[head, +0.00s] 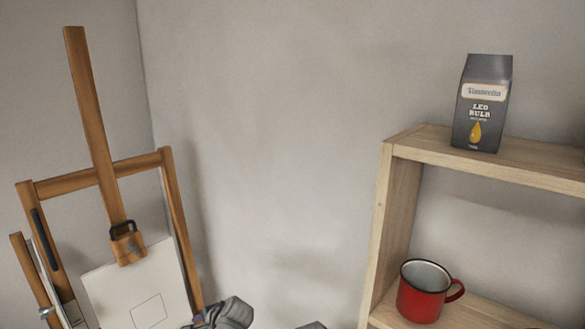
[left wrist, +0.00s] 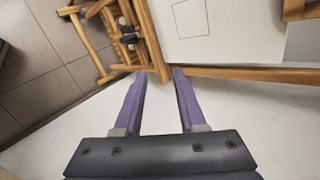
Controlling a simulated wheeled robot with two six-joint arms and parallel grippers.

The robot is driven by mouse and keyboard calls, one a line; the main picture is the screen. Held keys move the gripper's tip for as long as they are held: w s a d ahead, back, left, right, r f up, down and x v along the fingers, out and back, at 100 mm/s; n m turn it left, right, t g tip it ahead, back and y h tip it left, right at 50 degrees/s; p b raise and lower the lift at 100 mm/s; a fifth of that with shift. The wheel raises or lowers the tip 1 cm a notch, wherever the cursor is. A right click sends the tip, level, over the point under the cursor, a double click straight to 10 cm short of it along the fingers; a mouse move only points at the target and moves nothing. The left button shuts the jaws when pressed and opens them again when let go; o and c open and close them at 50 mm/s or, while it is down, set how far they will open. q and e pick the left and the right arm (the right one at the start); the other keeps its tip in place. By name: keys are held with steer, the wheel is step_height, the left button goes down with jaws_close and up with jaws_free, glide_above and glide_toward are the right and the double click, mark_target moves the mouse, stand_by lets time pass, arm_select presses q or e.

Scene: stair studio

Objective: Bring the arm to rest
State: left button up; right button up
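My left gripper (left wrist: 160,73) shows in the left wrist view. Its two purple fingers are apart with nothing between them, so it is open and empty. Beyond the fingertips is the wooden easel with a white canvas (left wrist: 215,35) bearing a drawn square. In the head view a grey part of my arm shows at the bottom edge, in front of the canvas's lower right corner. The fingers cannot be made out there. My right gripper is not in view.
The wooden easel (head: 96,140) stands at the left. Bare wall lies between. Grey tiled floor (left wrist: 40,60) shows in the wrist view.

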arm_select(q)
steer(key=s+d+f+n+g+h, duration=0.2)
steer(key=s+d+f+n+h, duration=0.1)
steer(key=s+d, duration=0.5)
steer(key=s+d+f+n+g+h, duration=0.3)
steer(key=s+d, duration=0.5)
steer(key=d, duration=0.2)
steer(key=shift+d+f, duration=0.25)
steer(key=shift+f, duration=0.1)
steer(key=w+a+r+m+t+y, duration=0.2)
steer(key=w+a+r+m+y, duration=0.1)
steer(key=w+a, duration=0.45)
steer(key=w+a+r+m+t+y, duration=0.2)
steer(key=w+a+r+t+y, duration=0.1)
steer(key=w+a, duration=0.5)
steer(key=w+a+r+m+t+y, duration=0.2)
steer(key=a+r+m, duration=0.4)
steer(key=a, duration=0.3)
steer(key=w+a+r+m+t+y, duration=0.3)
steer(key=w+a+r+m+t, duration=0.1)
steer(key=w+a+r+m, duration=0.3)
step_height(320, 180, up, 2)
steer(key=a, duration=0.2)
steer(key=shift+a+m+y+p, duration=0.3)
steer(key=shift+p, duration=0.05)
